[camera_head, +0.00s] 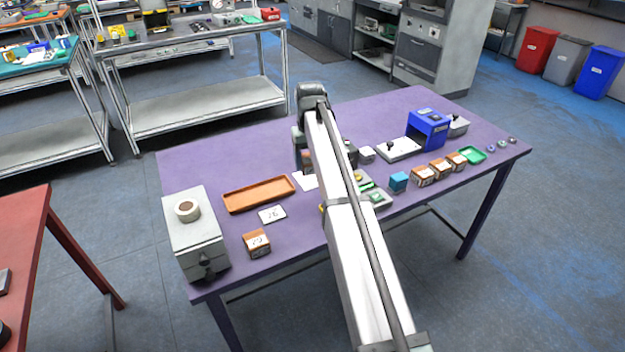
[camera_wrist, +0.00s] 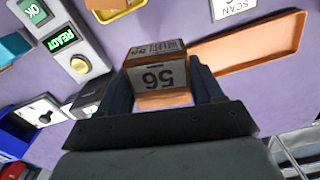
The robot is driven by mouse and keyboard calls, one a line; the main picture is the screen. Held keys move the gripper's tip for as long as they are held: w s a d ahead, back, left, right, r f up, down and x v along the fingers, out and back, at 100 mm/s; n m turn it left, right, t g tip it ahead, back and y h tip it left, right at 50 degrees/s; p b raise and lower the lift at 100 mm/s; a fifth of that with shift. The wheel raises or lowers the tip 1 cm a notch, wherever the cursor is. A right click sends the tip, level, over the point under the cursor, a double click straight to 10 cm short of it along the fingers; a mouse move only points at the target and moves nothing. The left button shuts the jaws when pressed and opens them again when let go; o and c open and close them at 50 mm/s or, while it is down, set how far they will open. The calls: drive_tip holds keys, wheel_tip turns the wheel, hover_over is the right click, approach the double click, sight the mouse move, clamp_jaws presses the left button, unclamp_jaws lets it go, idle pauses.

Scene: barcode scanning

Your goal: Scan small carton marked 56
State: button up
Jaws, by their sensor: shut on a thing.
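In the wrist view, a small brown carton (camera_wrist: 157,76) with a white label reading 56, upside down in the picture, sits between the two dark fingers of my gripper (camera_wrist: 162,82). My gripper is shut on it. The label faces the wrist camera. A grey panel (camera_wrist: 90,50) left of the carton has a green READY display (camera_wrist: 61,40), an OK sign (camera_wrist: 32,11) and a yellow button (camera_wrist: 79,66). In the head view, my arm largely hides the gripper and carton.
An orange tray (camera_head: 258,194) lies on the purple table (camera_head: 190,168). A grey box with a tape roll (camera_head: 187,211) and another carton (camera_head: 257,243) stand at the left.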

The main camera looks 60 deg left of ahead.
drive_tip(key=w+a+r+m, duration=0.1)
drive_tip(key=w+a+m, duration=0.1)
drive_tip(key=a+m, duration=0.5)
drive_tip(key=m, duration=0.5)
drive_tip(key=shift+w, duration=0.15)
drive_tip(key=shift+f, duration=0.1)
drive_tip(key=shift+f, duration=4.6)
wheel_tip(320, 180, up, 9)
drive_tip(key=shift+r, duration=0.15)
drive_tip(key=shift+a, duration=0.1)
